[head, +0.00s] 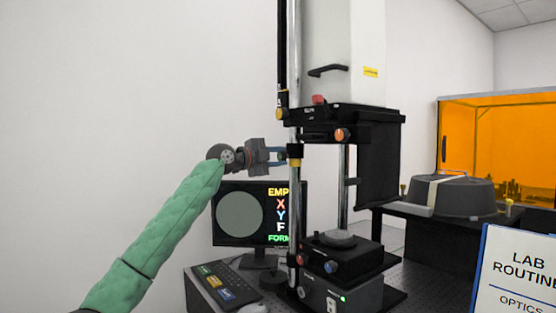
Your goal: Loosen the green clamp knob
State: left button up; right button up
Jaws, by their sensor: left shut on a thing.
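My left gripper (281,155) is at the left side of the interferometer's upright chrome post (294,205). Its fingers are shut on a small part beside the black collar with a yellow band (295,162). This part appears to be the clamp knob; the fingers cover most of it, and I cannot make out its green colour. My left arm has a green sleeve. My right gripper is not in view.
A monitor (241,214) stands below my gripper, with a keyboard (222,284) in front. The stage (341,257) sits between the posts. A grey round housing (452,192), an orange enclosure (510,140) and a sign (515,270) are at the right.

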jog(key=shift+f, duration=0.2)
pick_arm(q)
jog(key=o, duration=1)
jog(key=shift+c, duration=0.2)
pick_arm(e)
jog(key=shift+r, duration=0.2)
pick_arm(q)
jog(key=shift+a, duration=0.15)
jog(key=shift+s+a+f, duration=0.1)
jog(key=shift+s+a, duration=0.15)
jog(key=shift+a, duration=0.05)
jog(key=b+v, duration=0.2)
jog(key=v, duration=0.5)
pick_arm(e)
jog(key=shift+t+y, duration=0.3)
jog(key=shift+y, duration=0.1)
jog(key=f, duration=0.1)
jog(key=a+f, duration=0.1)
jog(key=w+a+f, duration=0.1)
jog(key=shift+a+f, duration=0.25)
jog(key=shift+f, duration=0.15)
